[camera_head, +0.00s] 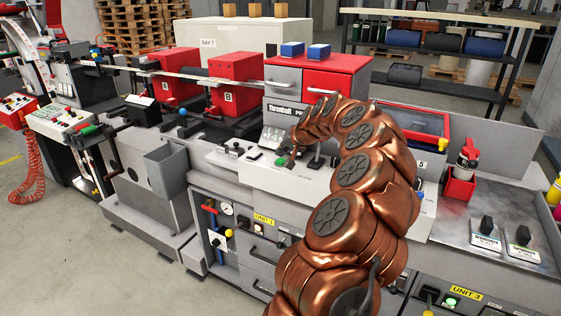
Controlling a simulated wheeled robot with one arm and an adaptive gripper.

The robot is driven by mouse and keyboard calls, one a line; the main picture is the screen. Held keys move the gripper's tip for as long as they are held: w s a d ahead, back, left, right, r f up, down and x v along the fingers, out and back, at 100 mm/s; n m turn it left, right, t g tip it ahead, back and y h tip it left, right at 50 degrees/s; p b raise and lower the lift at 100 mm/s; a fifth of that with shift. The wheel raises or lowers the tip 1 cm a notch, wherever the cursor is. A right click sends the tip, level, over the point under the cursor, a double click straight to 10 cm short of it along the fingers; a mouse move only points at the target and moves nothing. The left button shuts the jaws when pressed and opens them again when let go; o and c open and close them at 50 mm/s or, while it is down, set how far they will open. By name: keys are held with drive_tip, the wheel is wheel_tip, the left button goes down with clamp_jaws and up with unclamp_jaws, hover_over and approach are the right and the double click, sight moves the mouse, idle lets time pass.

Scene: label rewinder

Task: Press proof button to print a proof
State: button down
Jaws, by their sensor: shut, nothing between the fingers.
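My copper-coloured arm reaches over the grey control panel (262,172) of the label machine. My gripper (287,157) is shut and empty, small and dark at the arm's end, tip down over the panel. A green button (279,162) shows right beside the fingertips; I cannot tell whether they touch it. A small display or keypad block (273,137) stands behind the green button.
Red units (235,68) and a red-and-grey cabinet (318,75) rise behind the panel. A grey bin (167,172) stands to the left.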

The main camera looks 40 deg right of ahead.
sight(282, 161)
drive_tip(key=shift+f, duration=0.15)
drive_tip(key=shift+f+b, duration=0.3)
drive_tip(key=shift+b, duration=0.35)
drive_tip(key=shift+f+b, duration=0.5)
idle(0.9)
drive_tip(key=shift+r, duration=0.95)
drive_tip(key=shift+r, duration=2.45)
